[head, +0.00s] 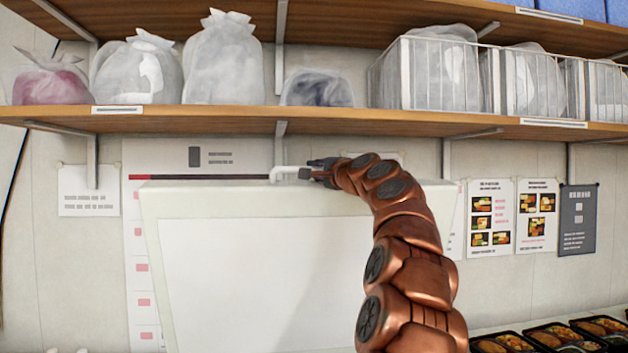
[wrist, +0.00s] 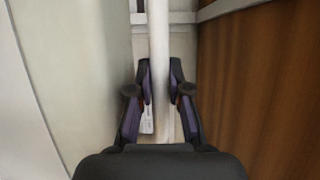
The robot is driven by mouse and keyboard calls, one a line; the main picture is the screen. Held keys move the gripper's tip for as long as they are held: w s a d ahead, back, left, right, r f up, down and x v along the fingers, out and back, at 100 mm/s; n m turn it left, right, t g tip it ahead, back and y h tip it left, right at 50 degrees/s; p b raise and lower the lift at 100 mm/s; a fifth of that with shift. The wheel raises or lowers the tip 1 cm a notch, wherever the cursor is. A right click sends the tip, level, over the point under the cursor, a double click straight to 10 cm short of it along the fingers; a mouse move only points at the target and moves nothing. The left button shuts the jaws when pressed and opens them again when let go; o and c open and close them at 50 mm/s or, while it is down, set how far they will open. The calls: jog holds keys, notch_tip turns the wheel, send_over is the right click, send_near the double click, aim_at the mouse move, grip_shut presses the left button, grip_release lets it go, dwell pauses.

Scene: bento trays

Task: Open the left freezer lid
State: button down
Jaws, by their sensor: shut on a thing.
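The freezer lid (head: 265,265) stands raised and tilted up in front of the wall in the head view, its white inner panel facing me. Its white handle (head: 285,173) is at the top edge. My gripper (head: 322,170) is at the right part of this handle, at the end of my copper-coloured arm. In the wrist view the dark fingers of my gripper (wrist: 160,75) lie on both sides of the white handle bar (wrist: 158,35), shut on it. The freezer body below is out of view.
A wooden shelf (head: 230,119) with several bags and wire baskets (head: 435,75) runs just above the lid's top edge and my gripper. Posters (head: 490,218) hang on the wall to the right. Bento trays (head: 550,338) stand at the lower right.

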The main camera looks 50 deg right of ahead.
jog(key=shift+n+t, duration=0.3)
jog(key=shift+t, duration=0.2)
jog(key=shift+s+a+f+b, duration=0.3)
jog(key=shift+s+a+b, duration=0.25)
jog(key=shift+s+b, duration=0.2)
jog(key=shift+s+a+f+b, duration=0.35)
jog(key=shift+s+a+b, duration=0.25)
jog(key=shift+b, duration=0.2)
jog(key=shift+s+a+f+b, duration=0.3)
jog(key=shift+s+a+b, duration=0.25)
jog(key=shift+s+b, duration=0.2)
jog(key=c, duration=1.4)
grip_release()
jog(key=shift+o, duration=0.2)
jog(key=v, duration=1.2)
